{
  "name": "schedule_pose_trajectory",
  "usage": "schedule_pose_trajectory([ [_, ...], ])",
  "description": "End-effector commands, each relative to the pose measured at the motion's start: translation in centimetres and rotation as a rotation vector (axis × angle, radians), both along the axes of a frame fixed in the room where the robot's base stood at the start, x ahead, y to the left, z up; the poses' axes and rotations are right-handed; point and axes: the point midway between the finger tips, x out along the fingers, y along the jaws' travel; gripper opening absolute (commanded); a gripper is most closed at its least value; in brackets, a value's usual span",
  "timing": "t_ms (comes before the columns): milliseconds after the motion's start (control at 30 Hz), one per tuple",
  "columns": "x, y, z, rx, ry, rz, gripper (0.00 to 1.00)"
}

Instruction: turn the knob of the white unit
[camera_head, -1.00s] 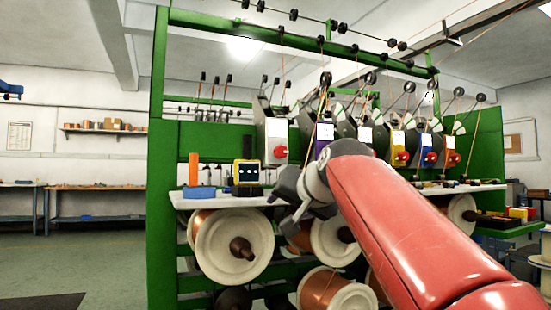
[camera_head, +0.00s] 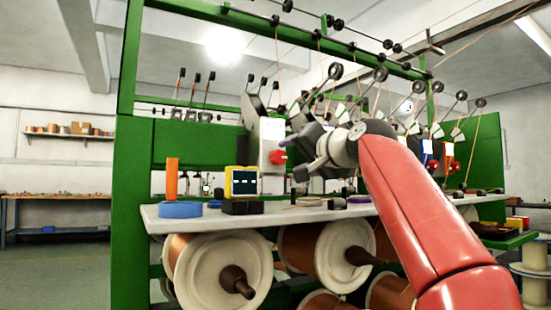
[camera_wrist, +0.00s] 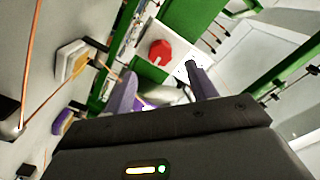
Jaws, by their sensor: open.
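The white unit (camera_head: 270,131) stands on the green frame, upright, at the left end of the row of tension units. Its red knob (camera_head: 278,157) is on its front face, low down. In the wrist view the knob (camera_wrist: 160,52) shows ahead, on the white face of the unit (camera_wrist: 180,35). My gripper (camera_head: 297,160) is just to the right of the knob in the head view, level with it. Its fingers (camera_wrist: 160,85) are spread and empty, with the knob beyond them and apart from them.
A pale shelf (camera_head: 225,222) runs below the unit. Large wire spools (camera_head: 222,272) hang under the shelf. More coloured units stand to the right, partly behind my arm.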

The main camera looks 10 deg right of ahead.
Motion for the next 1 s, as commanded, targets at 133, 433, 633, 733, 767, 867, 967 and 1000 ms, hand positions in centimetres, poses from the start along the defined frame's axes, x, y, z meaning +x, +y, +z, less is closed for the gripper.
schedule_pose_trajectory([
  [133, 2.2, 0.9, 0.4, 0.001, 0.004, 0.006, 0.57],
  [433, 6.1, 2.1, 0.2, -0.001, 0.003, 0.003, 0.57],
  [633, 6.7, 2.3, 0.0, -0.002, 0.002, 0.001, 0.57],
  [733, 6.7, 2.3, 0.0, -0.001, 0.001, 0.0, 0.57],
  [767, 6.7, 2.3, 0.0, -0.001, 0.001, 0.0, 0.57],
  [867, 6.7, 2.3, 0.0, -0.001, 0.001, 0.0, 0.49],
  [967, 6.7, 2.3, 0.0, -0.001, 0.001, 0.0, 0.36],
  [1000, 6.7, 2.3, 0.0, -0.002, 0.002, 0.001, 0.31],
])
